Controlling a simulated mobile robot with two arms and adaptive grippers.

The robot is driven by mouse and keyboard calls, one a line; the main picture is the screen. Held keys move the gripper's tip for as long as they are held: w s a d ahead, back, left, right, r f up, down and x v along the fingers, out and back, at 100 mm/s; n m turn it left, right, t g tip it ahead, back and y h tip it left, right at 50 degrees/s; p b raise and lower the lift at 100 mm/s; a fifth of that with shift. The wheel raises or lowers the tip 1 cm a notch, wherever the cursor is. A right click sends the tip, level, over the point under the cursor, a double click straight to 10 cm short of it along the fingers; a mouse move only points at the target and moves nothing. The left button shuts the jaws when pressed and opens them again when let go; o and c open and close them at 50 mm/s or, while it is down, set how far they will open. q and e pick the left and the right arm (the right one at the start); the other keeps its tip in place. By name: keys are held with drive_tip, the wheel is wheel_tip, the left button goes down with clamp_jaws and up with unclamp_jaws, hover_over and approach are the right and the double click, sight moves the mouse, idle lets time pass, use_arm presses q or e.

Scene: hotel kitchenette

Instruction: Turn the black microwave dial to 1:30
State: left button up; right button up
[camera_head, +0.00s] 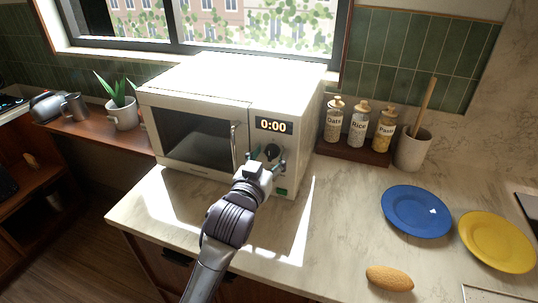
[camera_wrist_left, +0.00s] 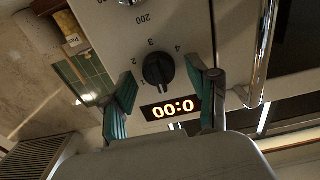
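The white microwave (camera_head: 205,84) stands on the counter with its door shut. Its display reads 0:00 in the head view (camera_head: 273,126) and in the left wrist view (camera_wrist_left: 171,109). The black dial (camera_head: 272,151) is below the display. In the left wrist view the dial (camera_wrist_left: 158,69), with printed numbers around it, lies between my fingers. My left gripper (camera_head: 264,161) is open in front of the control panel. Its teal-padded fingers (camera_wrist_left: 162,78) show gaps to either side of the dial; contact is not visible. My right gripper is not in view.
The microwave's door handle (camera_wrist_left: 262,50) runs close beside one finger. A second knob (camera_wrist_left: 131,2) is at the wrist view's top edge. Jars (camera_head: 359,125) stand right of the microwave. A blue plate (camera_head: 415,211), a yellow plate (camera_head: 497,240) and bread (camera_head: 389,278) lie on the counter.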

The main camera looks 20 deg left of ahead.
use_arm(q)
drive_tip(key=c, duration=1)
drive_tip(key=shift+c, duration=0.2)
drive_tip(key=m+p, duration=0.3)
drive_tip(key=shift+d+r, duration=0.1)
drive_tip(key=shift+r, duration=0.1)
drive_tip(key=m+p, duration=0.2)
drive_tip(key=m, duration=0.2)
drive_tip(key=shift+f+m+p, duration=0.1)
drive_tip(key=shift+m+p, duration=0.25)
drive_tip(key=shift+m, duration=0.05)
drive_tip(key=m+p, duration=0.2)
drive_tip(key=m, duration=0.3)
drive_tip(key=shift+d, duration=0.1)
drive_tip(key=shift+f+m+p, duration=0.15)
drive_tip(key=shift+m+p, duration=0.4)
drive_tip(key=shift+m, duration=0.7)
drive_tip(key=shift+f+m+p, duration=0.1)
drive_tip(key=shift+m+p, duration=0.4)
drive_tip(key=shift+m, duration=0.75)
